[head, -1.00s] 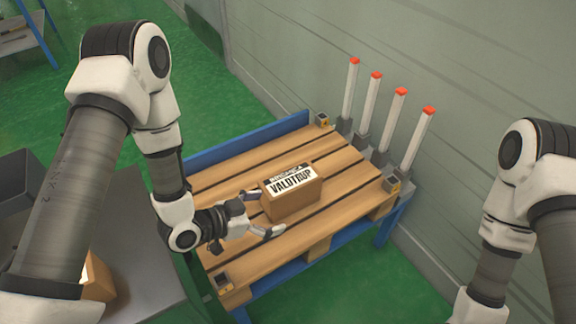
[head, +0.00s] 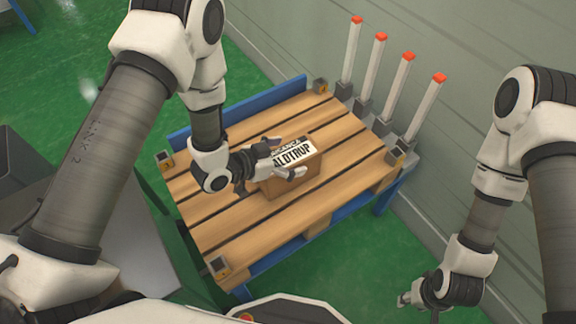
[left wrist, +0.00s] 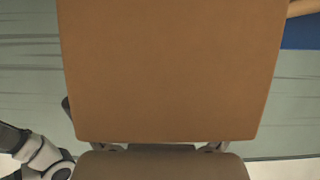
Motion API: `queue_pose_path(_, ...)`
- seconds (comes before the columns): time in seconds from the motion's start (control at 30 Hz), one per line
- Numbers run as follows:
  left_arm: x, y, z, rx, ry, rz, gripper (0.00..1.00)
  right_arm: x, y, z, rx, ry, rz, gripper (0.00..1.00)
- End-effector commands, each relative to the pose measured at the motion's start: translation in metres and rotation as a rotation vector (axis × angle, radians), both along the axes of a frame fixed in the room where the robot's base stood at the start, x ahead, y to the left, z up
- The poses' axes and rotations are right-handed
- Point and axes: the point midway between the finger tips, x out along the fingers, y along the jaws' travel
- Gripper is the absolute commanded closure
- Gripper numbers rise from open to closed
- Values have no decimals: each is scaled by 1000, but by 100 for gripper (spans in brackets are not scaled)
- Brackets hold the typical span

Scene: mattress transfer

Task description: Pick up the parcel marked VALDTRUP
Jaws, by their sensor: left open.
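The parcel marked VALDTRUP (head: 292,181) is a brown box with a white label and a black strip on its top. It sits on the wooden slatted pallet (head: 225,222). My left gripper (head: 280,161) is open, with its fingers at the parcel's left side, one towards the far side and one towards the near side. The fingers cover part of the label. In the left wrist view the parcel (left wrist: 170,65) fills most of the picture and the fingertips are hidden. My right gripper (head: 414,298) hangs low at the right, away from the pallet, its jaws unclear.
Several white posts with orange tops (head: 351,50) stand along the pallet's far right edge, close to the wall (head: 470,45). The pallet rests on a blue frame (head: 285,262). A grey surface (head: 135,235) lies at the left. The pallet around the parcel is clear.

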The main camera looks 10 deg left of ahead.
Motion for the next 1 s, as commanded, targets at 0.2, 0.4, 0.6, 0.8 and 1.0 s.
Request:
queue_pose_path(0.2, 0, 0, 0, 1, 1, 0, 46, 0, 0, 0, 0, 0, 0, 60)
queue_pose_path(0.4, 0, 0, 1, 0, -1, 0, 93, 0, 0, 0, 0, 0, 0, 60)
queue_pose_path(0.6, 0, 1, 2, 1, -1, 0, 93, 0, 0, 1, 0, 0, 0, 60)
queue_pose_path(0.8, 0, 1, 17, 0, -3, 0, 93, 0, 0, 5, 0, 0, 0, 60)
queue_pose_path(1.0, -6, -3, 37, 2, 1, -4, 93, 0, 0, 9, 0, 0, 0, 60)
